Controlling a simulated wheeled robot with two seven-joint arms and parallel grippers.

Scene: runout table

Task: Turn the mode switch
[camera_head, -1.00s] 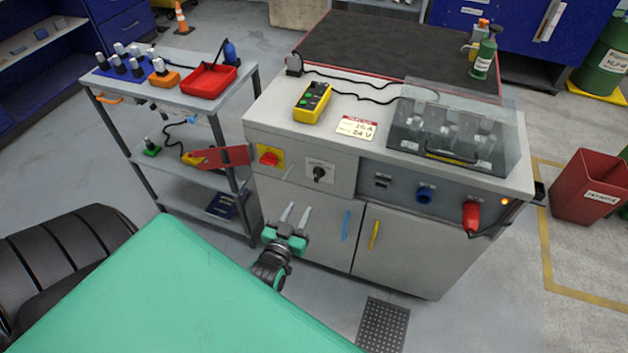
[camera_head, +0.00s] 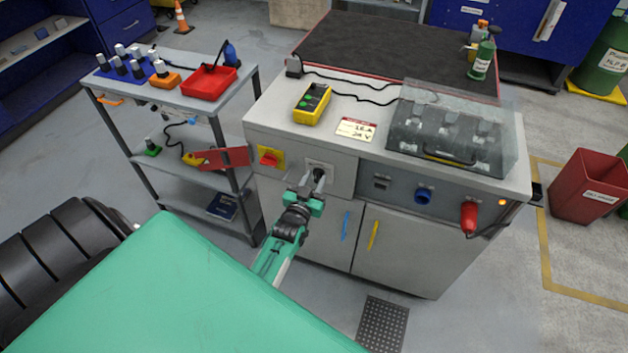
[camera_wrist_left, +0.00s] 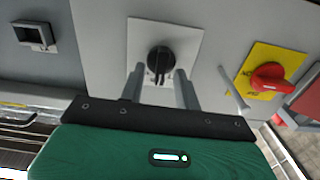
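The mode switch (camera_head: 319,173) is a black round knob on a pale square plate on the grey cabinet's front. In the left wrist view the knob (camera_wrist_left: 160,59) shows between and just beyond the two grey fingertips. My left gripper (camera_head: 312,181) is in front of the switch and partly covers its plate. Its fingers (camera_wrist_left: 159,76) are apart, one on each side of the knob's line, with nothing between them that I can see gripped. Whether a finger touches the knob, I cannot tell. My right gripper is in neither view.
A red rotary switch on a yellow plate (camera_head: 270,157) sits beside the mode switch. A blue socket (camera_head: 424,195) and a red plug (camera_head: 468,217) are to the right on the front. A grey cart (camera_head: 247,107) stands at the left.

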